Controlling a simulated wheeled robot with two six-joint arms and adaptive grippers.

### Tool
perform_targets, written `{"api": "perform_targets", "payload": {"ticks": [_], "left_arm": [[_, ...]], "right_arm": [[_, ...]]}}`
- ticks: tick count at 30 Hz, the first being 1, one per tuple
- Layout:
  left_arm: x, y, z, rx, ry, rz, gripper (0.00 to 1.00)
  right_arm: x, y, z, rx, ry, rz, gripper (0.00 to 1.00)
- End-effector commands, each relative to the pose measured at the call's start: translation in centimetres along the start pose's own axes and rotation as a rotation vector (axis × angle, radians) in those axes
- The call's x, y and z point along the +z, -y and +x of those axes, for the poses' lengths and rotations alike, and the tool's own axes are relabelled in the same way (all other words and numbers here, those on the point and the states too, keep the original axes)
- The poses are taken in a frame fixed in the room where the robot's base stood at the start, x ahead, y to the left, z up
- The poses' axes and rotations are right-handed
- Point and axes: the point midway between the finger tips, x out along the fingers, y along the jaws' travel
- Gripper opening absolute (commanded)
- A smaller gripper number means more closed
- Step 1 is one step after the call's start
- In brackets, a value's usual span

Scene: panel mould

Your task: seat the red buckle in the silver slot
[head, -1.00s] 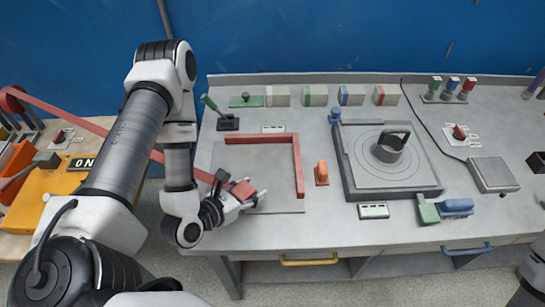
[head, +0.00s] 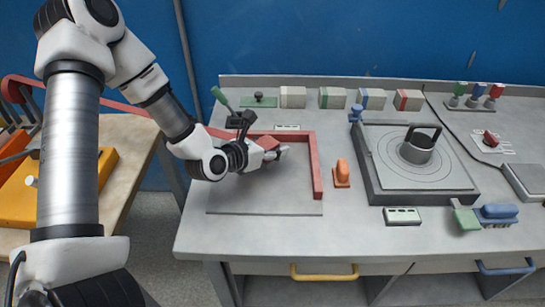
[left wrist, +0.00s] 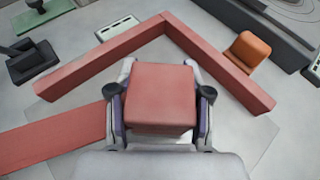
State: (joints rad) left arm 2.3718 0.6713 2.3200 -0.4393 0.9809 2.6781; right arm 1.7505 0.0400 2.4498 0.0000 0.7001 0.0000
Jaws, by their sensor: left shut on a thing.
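My left gripper (head: 277,153) is shut on a red block (head: 268,142), held over the grey plate inside the corner of a red L-shaped frame (head: 317,170). In the left wrist view the block (left wrist: 160,95) sits squarely between the two fingers. A flat red strip (left wrist: 50,138) runs from the left towards the gripper; where it joins is hidden. I cannot tell whether the held block is the task's red buckle. No silver slot can be clearly made out. My right gripper is not in view.
An orange block (head: 342,173) stands right of the frame. Beyond it is a dark square tray (head: 385,190) with a ringed surface and handled cylinder. Several small boxes line the back edge. A green-handled lever (head: 221,98) stands behind the frame. The front of the grey plate (head: 265,201) is clear.

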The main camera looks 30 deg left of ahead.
Motion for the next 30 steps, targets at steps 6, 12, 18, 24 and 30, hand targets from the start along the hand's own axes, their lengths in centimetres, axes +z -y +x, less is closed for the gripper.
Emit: {"api": "perform_targets", "payload": {"ticks": [6,12,18,24,30], "left_arm": [[-3.0,-0.1,1.2,0.000,-0.005,0.000,0.11],[-3.0,-0.1,1.3,0.000,0.000,-0.001,0.11],[-3.3,-0.1,1.4,0.000,-0.001,-0.001,0.67],[-3.3,-0.1,1.4,0.000,-0.001,-0.001,0.78],[-2.9,-0.1,1.2,0.000,-0.001,-0.001,0.78]], "right_arm": [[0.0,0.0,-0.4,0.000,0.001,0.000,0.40],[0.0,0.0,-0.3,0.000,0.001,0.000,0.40],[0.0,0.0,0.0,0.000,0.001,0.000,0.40],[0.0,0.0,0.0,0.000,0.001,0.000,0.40],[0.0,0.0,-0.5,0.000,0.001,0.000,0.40]]}}
